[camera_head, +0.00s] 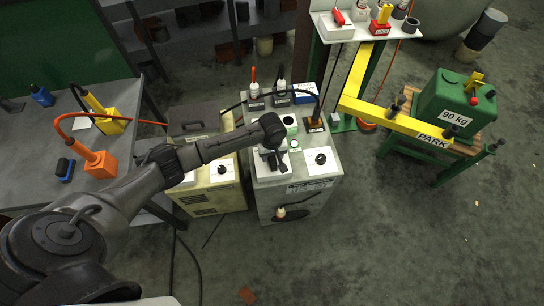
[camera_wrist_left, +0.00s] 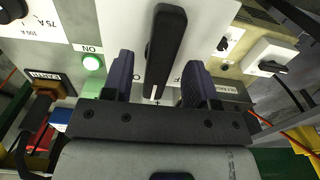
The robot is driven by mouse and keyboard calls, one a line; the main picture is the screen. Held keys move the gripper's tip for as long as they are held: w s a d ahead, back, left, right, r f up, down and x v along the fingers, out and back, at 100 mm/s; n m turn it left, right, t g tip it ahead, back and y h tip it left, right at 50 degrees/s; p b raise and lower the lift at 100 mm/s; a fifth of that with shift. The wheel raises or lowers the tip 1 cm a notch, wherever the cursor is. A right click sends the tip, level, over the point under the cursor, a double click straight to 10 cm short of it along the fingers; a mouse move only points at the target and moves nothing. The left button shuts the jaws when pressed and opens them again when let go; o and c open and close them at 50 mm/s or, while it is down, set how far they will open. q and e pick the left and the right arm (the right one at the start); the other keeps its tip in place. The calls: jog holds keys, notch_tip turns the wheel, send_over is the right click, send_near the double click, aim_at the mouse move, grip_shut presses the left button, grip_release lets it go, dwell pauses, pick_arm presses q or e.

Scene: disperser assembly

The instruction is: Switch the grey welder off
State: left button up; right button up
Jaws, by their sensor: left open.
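The grey welder (camera_head: 312,204) stands in the middle of the head view, with white panels, a black knob (camera_head: 320,158) and green parts on top. My left gripper (camera_head: 272,160) is over its top panel. In the left wrist view, my left gripper (camera_wrist_left: 157,82) is open, with one dark finger on each side of the lower end of a black switch handle (camera_wrist_left: 166,40). I cannot tell whether the fingers touch it. A green lamp or button (camera_wrist_left: 93,62) marked ON is left of the handle. An OFF marking is partly hidden by the right finger.
A yellowish welder (camera_head: 215,200) stands close on the left, partly behind my arm. Cables and plugs (camera_head: 256,98) line the grey welder's back edge. A yellow beam (camera_head: 400,119) and green 90 kg weight (camera_head: 455,102) are at right. The front floor is mostly clear.

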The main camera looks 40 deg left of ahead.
pick_arm(q)
jog(key=shift+f, duration=0.75)
jog(key=shift+c, duration=0.3)
